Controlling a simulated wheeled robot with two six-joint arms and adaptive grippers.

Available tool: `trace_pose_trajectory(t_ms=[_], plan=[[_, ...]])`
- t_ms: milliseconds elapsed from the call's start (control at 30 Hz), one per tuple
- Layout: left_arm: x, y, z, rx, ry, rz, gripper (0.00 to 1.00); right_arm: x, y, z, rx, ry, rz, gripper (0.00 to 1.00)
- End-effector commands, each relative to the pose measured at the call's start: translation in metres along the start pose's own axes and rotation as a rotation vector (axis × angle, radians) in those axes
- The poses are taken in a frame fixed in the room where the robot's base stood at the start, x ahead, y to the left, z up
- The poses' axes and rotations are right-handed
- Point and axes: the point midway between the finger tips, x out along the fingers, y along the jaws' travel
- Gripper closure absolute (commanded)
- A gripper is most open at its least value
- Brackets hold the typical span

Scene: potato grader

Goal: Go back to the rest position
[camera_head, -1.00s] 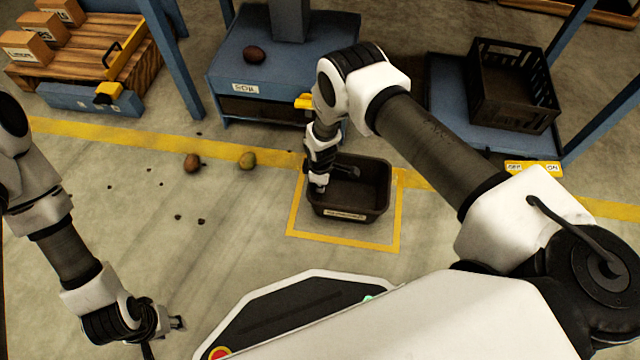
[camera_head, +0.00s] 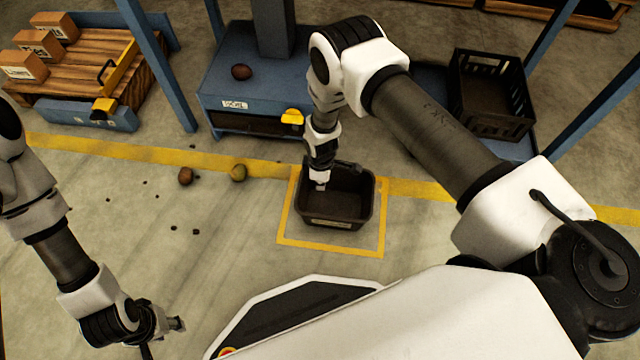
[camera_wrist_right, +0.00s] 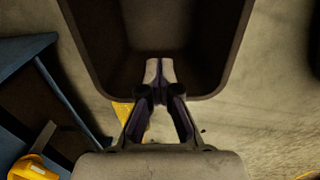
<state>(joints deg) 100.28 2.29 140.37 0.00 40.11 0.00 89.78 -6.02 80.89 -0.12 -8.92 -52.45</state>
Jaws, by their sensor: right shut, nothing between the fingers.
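My right gripper (camera_head: 320,184) is at the left part of the black bin (camera_head: 338,222), over or just inside its rim; the exact height is hard to tell. In the right wrist view its fingertips (camera_wrist_right: 159,70) meet, with nothing between them, in front of the bin's wall (camera_wrist_right: 215,85). The visible part of the bin's inside looks dark and empty. My left gripper (camera_head: 177,324) hangs low at the lower left, away from all objects; its fingers are too small to read.
Two potatoes, one brown (camera_head: 186,176) and one greenish (camera_head: 238,173), lie on the floor among small dark clods. A blue stand (camera_head: 215,95) with a dark potato (camera_head: 241,72), a black crate (camera_head: 490,120) and a wooden pallet (camera_head: 75,80) with boxes stand behind.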

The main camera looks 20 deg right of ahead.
Motion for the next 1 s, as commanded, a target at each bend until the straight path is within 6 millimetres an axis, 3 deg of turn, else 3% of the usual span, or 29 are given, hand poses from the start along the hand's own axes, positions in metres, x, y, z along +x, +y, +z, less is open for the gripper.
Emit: trace_pose_trajectory(t_ms=[333, 467, 567, 700, 1000], plan=[[-0.002, 0.000, 0.000, 0.000, 0.000, 0.000, 0.60, -0.006, 0.001, -0.001, 0.000, 0.001, 0.002, 1.00], [-0.002, 0.000, 0.000, 0.000, 0.000, 0.000, 0.60, -0.021, 0.016, 0.001, 0.020, 0.011, 0.020, 1.00], [-0.002, 0.000, 0.000, 0.000, 0.000, 0.000, 0.60, -0.028, -0.015, 0.040, 0.051, -0.037, -0.043, 1.00], [-0.002, 0.000, 0.000, 0.000, 0.000, 0.000, 0.60, -0.044, -0.074, 0.097, 0.215, -0.073, -0.089, 1.00], [-0.002, 0.000, 0.000, 0.000, 0.000, 0.000, 0.60, -0.101, -0.186, 0.175, 0.720, -0.093, -0.088, 1.00]])
